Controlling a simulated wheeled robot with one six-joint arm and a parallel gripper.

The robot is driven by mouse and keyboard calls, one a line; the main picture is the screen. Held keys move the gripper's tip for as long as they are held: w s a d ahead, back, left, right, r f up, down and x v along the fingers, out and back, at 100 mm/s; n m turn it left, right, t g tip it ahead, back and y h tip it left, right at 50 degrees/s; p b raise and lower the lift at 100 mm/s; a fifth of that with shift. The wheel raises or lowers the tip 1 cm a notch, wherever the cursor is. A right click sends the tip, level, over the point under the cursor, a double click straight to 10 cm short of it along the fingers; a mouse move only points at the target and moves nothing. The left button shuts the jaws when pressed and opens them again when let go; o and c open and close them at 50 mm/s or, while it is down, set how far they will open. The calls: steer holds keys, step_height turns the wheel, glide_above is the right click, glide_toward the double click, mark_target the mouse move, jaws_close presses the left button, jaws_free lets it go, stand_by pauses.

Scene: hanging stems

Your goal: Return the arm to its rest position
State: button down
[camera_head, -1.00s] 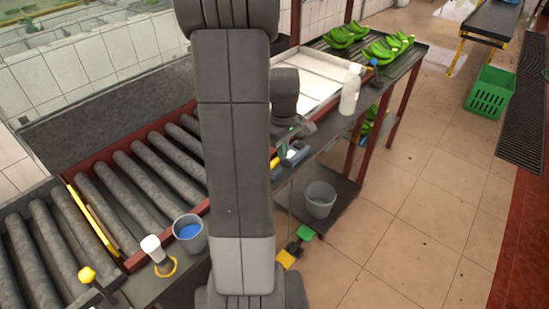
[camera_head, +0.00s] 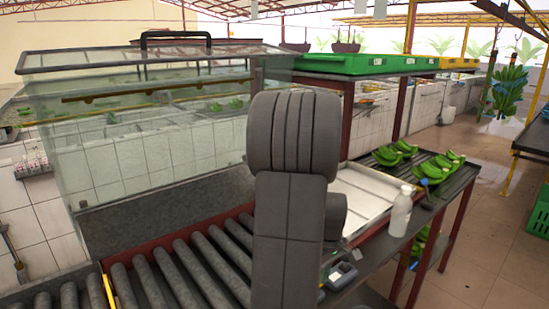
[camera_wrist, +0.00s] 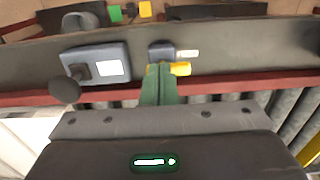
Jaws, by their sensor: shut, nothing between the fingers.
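My grey arm (camera_head: 287,235) stands upright in the middle of the head view, and its links hide part of the roller conveyor and bench. My gripper (camera_wrist: 160,72) shows in the wrist view as narrow dark green fingers, closed together with nothing between them. It points at the edge of a dark bench, just below a small dark tool with a yellow part (camera_wrist: 180,68). The fingers cannot be made out in the head view, and whether they touch the bench is unclear.
A blue-grey scale (camera_wrist: 97,64) lies left of the fingers on the bench. In the head view, a white spray bottle (camera_head: 400,212) stands beside a white tray (camera_head: 367,196). Green bananas (camera_head: 440,164) lie farther right. A glass-walled tank (camera_head: 150,140) is at left. Open floor lies right.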

step_height(320, 180, down, 6)
steer(key=b, duration=0.4)
steer(key=shift+f, duration=0.1)
steer(key=shift+a, duration=0.1)
